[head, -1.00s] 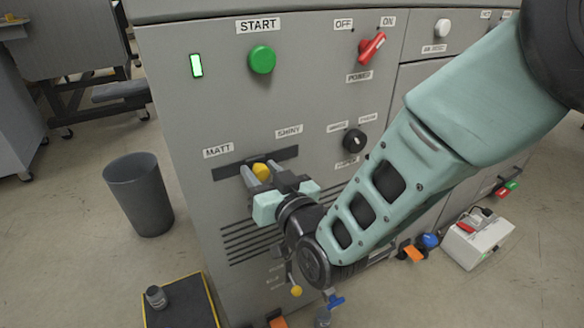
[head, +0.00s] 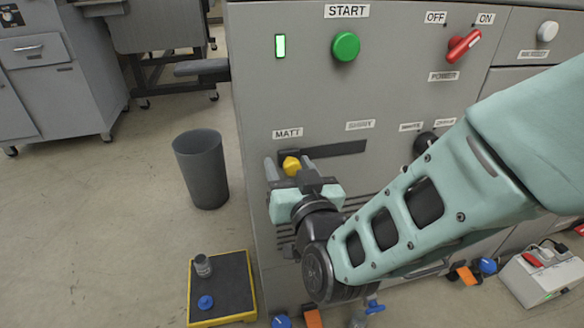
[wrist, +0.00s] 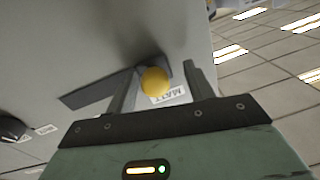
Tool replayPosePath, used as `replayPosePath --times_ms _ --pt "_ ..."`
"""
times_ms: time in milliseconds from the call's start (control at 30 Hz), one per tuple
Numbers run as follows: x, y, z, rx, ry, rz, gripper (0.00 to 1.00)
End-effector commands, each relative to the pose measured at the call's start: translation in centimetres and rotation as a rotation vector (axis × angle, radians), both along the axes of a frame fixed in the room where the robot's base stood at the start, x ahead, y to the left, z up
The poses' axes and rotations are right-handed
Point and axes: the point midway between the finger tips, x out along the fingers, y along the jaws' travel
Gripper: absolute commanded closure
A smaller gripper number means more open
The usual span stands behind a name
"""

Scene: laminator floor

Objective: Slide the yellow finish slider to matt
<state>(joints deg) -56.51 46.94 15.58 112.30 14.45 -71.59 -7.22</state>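The yellow slider knob (head: 291,166) sits at the left end of its dark slot (head: 338,149), just below the MATT label (head: 287,133). The SHINY label (head: 360,125) is above the right part of the slot. My gripper (head: 286,165) is at the panel with its fingers apart, one on each side of the knob. In the wrist view the knob (wrist: 154,81) is between the two fingers, with gaps visible beside it. Whether a finger touches it I cannot tell. The left end of the slot is partly hidden by the knob and fingers.
The green START button (head: 345,46), red POWER switch (head: 463,46) and a black dial (head: 425,144) are on the same panel. A grey bin (head: 201,168) and a yellow-edged platform (head: 222,290) stand on the floor to the left. My arm covers the panel's lower right.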

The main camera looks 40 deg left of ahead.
Motion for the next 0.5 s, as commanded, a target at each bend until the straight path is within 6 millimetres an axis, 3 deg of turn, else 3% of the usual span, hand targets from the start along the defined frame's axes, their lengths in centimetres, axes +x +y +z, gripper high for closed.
replayPosePath --times_ms 233,500 --pt "-1.1 -1.2 -0.1 -0.004 0.003 0.004 0.5" --pt "-4.6 -6.0 0.0 -0.004 0.001 0.003 0.5"
